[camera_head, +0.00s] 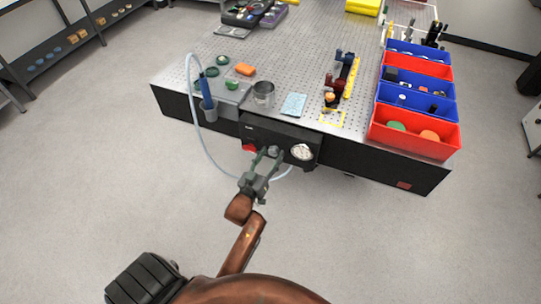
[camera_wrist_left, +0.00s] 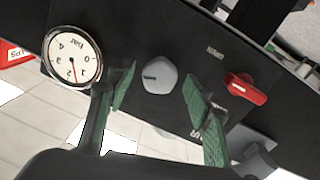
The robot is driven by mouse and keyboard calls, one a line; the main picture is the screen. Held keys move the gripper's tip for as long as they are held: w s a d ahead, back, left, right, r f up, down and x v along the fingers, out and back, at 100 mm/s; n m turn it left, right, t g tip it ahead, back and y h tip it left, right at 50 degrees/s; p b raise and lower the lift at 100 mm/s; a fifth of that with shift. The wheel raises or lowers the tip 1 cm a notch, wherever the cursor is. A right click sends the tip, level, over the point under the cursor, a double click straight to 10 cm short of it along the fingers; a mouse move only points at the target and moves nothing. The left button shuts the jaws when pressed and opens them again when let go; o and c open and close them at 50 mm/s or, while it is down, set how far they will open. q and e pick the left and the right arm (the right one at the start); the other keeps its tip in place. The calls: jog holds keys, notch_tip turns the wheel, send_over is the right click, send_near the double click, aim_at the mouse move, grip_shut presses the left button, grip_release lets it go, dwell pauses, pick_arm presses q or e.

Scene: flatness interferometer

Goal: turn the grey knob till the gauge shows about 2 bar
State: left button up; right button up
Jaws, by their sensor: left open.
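The grey knob (camera_wrist_left: 160,76) sits on the black panel (camera_head: 237,129) at the table's front edge; its pointer mark faces left in the left wrist view. My left gripper (camera_head: 266,160) is open in front of the panel. In the left wrist view its green fingers (camera_wrist_left: 156,83) stand on either side of the knob, with gaps visible. The round white gauge (camera_wrist_left: 72,57) appears upside down there, its red needle pointing downward near the 2; the exact reading is hard to tell. It also shows in the head view (camera_head: 302,152). My right gripper is not in view.
A red handle (camera_wrist_left: 245,87) is on the panel, on the knob's other side from the gauge. A pale hose (camera_head: 197,128) loops below the panel. The floor in front is clear.

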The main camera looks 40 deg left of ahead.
pick_arm(q)
jog(key=s+d, duration=0.2)
jog(key=s, duration=0.9)
jog(key=shift+s, duration=0.4)
